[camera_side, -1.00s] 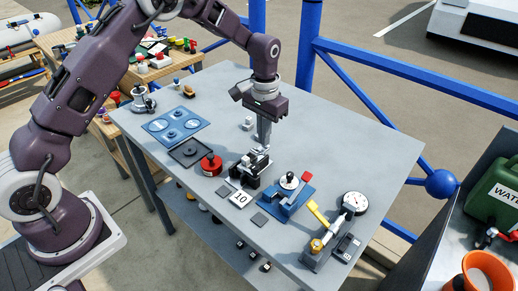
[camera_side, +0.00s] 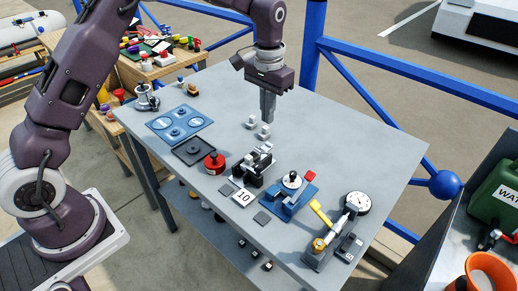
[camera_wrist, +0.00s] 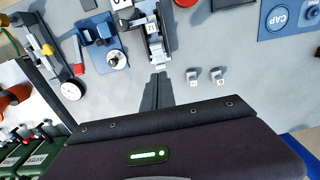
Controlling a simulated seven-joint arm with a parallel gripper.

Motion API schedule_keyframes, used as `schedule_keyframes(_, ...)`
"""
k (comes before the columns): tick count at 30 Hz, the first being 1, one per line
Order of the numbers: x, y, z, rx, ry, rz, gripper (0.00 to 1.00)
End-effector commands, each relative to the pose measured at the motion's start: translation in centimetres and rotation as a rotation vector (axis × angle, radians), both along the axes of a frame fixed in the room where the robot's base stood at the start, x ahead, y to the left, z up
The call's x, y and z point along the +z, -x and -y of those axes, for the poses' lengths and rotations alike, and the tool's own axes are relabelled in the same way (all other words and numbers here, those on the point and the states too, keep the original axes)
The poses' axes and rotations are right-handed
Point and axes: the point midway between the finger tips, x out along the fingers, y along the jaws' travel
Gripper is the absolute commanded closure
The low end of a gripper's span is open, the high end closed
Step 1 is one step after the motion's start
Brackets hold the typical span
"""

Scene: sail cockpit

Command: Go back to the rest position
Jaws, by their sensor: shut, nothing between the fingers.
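My gripper (camera_side: 268,108) is shut and empty. It points down above the grey table (camera_side: 360,140), behind the black and silver clamp device (camera_side: 254,166). Its fingers also show at the centre of the wrist view (camera_wrist: 159,76), pointing toward the same clamp device (camera_wrist: 152,30). Two small light blocks (camera_side: 258,128) stand on the table beside and just below the fingertips in the side view. The fingers are apart from the clamp device.
A red round part (camera_side: 214,162), a blue plate with discs (camera_side: 180,124), a blue fixture with a red handle (camera_side: 290,198) and a dial gauge (camera_side: 356,203) stand on the table. Blue railing (camera_side: 400,85) runs behind. The table's right back area is clear.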

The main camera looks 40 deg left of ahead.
Motion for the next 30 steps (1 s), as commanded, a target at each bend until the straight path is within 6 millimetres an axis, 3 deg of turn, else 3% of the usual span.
schedule_keyframes(2,2.6,1.1,0.0,0.001,0.002,0.03,1.0)
schedule_keyframes(5,8.2,4.8,-0.1,0.002,0.004,0.103,1.0)
schedule_keyframes(9,14.8,13.2,-0.2,0.002,0.007,0.222,1.0)
schedule_keyframes(12,17.0,20.1,-0.3,0.002,0.006,0.311,1.0)
schedule_keyframes(15,17.0,26.1,-0.3,0.001,0.005,0.39,1.0)
schedule_keyframes(19,15.5,31.1,-0.3,0.001,0.002,0.459,1.0)
schedule_keyframes(23,14.5,32.9,-0.4,0.001,0.0,0.487,1.0)
schedule_keyframes(30,14.3,33.0,-0.4,0.0,0.0,0.488,1.0)
